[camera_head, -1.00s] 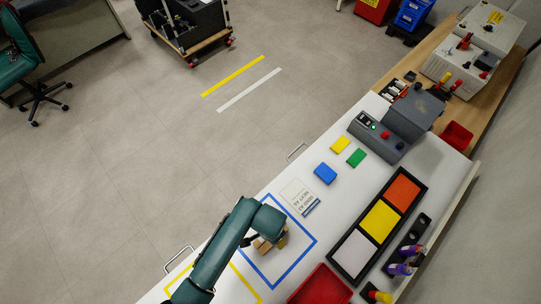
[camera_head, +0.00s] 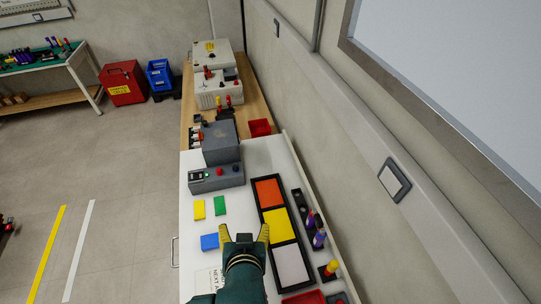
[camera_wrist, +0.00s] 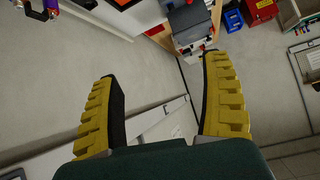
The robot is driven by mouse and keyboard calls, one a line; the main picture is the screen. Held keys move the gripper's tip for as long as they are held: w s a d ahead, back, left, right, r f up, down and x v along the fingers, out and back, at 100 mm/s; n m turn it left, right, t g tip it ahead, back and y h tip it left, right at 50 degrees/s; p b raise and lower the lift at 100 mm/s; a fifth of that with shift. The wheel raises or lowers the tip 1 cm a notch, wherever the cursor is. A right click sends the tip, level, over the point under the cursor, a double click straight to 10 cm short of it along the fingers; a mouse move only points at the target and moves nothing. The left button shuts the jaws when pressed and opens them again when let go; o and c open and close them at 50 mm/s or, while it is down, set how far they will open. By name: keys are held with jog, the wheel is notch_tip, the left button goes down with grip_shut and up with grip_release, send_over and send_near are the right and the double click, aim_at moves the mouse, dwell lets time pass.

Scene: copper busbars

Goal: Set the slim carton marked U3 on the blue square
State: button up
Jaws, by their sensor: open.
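My gripper (camera_head: 245,234) is open, its two yellow ribbed fingers apart with nothing between them. In the head view it appears over the bench, in front of the left edge of the black framed panel. In the wrist view my gripper (camera_wrist: 158,80) also shows empty, with the bench and floor beyond it. No carton marked U3 can be made out in either current view. The blue outlined square from the earlier head view is out of frame now. A small flat blue block (camera_head: 209,242) lies left of my gripper.
The black framed panel holds orange (camera_head: 268,192), yellow (camera_head: 280,226) and white (camera_head: 291,265) squares. Yellow (camera_head: 199,209) and green (camera_head: 219,205) blocks lie on the white bench. A grey device (camera_head: 217,176) stands behind them. A wall bounds the right side.

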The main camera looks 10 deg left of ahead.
jog(key=w+d+r+m+t+h, duration=0.1)
jog(key=w+d+r+t, duration=0.15)
jog(key=d+r, duration=0.45)
jog(key=w+d+r+m+t, duration=0.1)
jog(key=d+r+t, duration=0.25)
jog(key=r, duration=0.75)
jog(key=s+d+r+t+h, duration=0.1)
jog(key=s+d+r+t, duration=0.2)
jog(key=r, duration=0.5)
jog(key=s+d+r+m+t+h, duration=0.1)
jog(key=s+d+r+t+h, duration=0.1)
jog(key=d+r, duration=0.4)
notch_tip(320, 180, up, 3)
jog(key=shift+s+r+t+h, duration=0.1)
jog(key=shift+s+t+h, duration=0.2)
jog(key=shift+s+t, duration=0.45)
notch_tip(320, 180, up, 15)
jog(key=p, duration=1.5)
jog(key=shift+d, duration=0.1)
